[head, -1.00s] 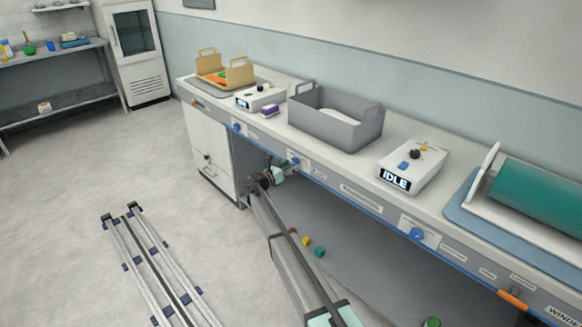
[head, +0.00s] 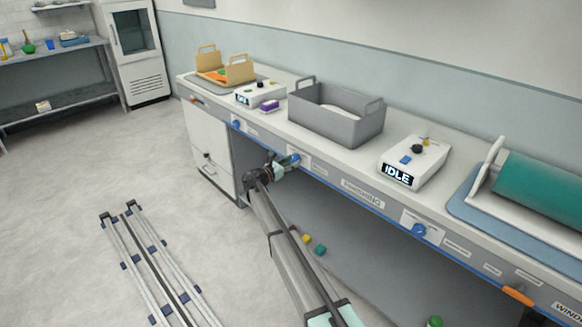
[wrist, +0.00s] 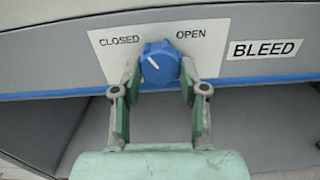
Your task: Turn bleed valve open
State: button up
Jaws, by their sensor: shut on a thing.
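The bleed valve is a blue round knob (wrist: 159,63) on a white plate (wrist: 214,39) marked CLOSED on the left and OPEN on the right, with a BLEED label (wrist: 266,49) beside it. A white line on the knob points up and left, toward CLOSED. My gripper (wrist: 158,78) is shut on the knob, with one green-padded finger on each side. In the head view my gripper (head: 286,165) reaches the knob (head: 295,160) on the bench front, and its fingers partly cover the knob.
Another blue knob (head: 418,230) sits farther right on the bench front, and one (head: 236,125) farther left. A grey bin (head: 340,125) and a box reading IDLE (head: 412,162) stand on the bench top. The space under the bench is open.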

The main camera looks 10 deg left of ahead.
jog(key=m+b, duration=0.4)
jog(key=shift+w+f+m+b, duration=0.1)
jog(key=shift+f+m+b, duration=0.1)
jog(key=shift+m+b, duration=0.15)
jog(key=m+b, duration=0.3)
jog(key=b, duration=0.1)
jog(key=shift+m, duration=0.25)
jog(key=m+b, duration=0.5)
jog(key=shift+r, duration=0.15)
jog(key=shift+r+m+b, duration=0.2)
jog(key=shift+m+b, duration=0.7)
jog(key=shift+m, duration=0.1)
jog(key=o, duration=1.1)
jog(key=shift+o, duration=0.2)
jog(key=shift+a, duration=0.1)
jog(key=v, duration=1.2)
